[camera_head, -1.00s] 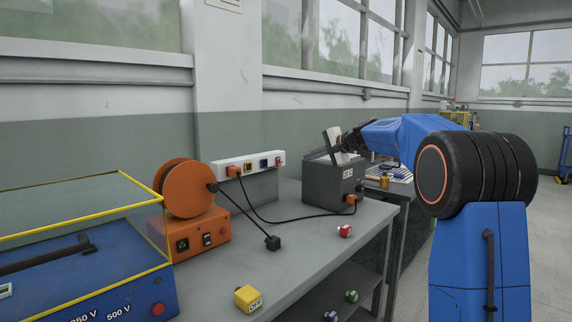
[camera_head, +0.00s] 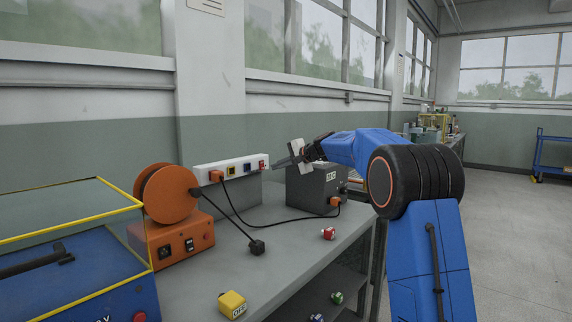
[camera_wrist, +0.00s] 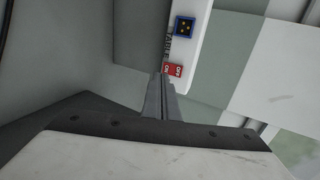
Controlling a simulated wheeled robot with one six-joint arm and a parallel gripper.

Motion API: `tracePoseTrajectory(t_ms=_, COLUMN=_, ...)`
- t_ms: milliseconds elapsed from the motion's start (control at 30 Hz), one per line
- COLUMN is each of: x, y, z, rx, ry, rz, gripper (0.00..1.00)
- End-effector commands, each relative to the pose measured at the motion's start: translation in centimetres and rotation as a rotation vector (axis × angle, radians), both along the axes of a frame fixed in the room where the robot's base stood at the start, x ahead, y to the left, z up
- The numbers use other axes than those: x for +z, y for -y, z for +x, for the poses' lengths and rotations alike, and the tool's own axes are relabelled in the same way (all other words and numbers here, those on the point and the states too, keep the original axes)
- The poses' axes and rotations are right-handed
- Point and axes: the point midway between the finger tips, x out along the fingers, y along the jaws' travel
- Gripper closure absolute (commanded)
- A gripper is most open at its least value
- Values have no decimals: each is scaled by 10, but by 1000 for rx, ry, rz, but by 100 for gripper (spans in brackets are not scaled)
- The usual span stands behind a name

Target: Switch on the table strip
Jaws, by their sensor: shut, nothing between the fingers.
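The white table strip (camera_head: 240,166) is mounted at the back of the grey table. It has an orange plug (camera_head: 216,176) at its left, coloured sockets, and a red switch (camera_head: 262,164) at its right end. In the wrist view the strip (camera_wrist: 199,43) shows the word TABLE, a blue socket (camera_wrist: 185,26) and the red rocker switch (camera_wrist: 174,70) marked ON and OFF. My gripper (camera_head: 279,162) is shut and empty, just right of the switch. In the wrist view its fingertips (camera_wrist: 161,79) lie beside the switch; I cannot tell if they touch it.
A dark grey box (camera_head: 306,188) stands under my gripper, joined to the strip by a black cable. An orange cable reel (camera_head: 168,195) stands left, its black plug (camera_head: 257,247) lying on the table (camera_head: 290,258). A yellow block (camera_head: 232,303) and red block (camera_head: 328,233) lie in front.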

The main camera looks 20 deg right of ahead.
Motion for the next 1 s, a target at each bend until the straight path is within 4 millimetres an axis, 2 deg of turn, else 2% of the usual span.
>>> tracePoseTrajectory(t_ms=200, x=-7, y=-19, z=26, rx=1, ry=1, rz=0, gripper=100)
tracePoseTrajectory(t_ms=433, x=-9, y=-28, z=38, rx=1, ry=1, rz=-1, gripper=100)
tracePoseTrajectory(t_ms=833, x=-9, y=-28, z=40, rx=-1, ry=1, rz=-1, gripper=100)
tracePoseTrajectory(t_ms=1000, x=-11, y=-15, z=42, rx=-2, ry=0, rz=0, gripper=100)
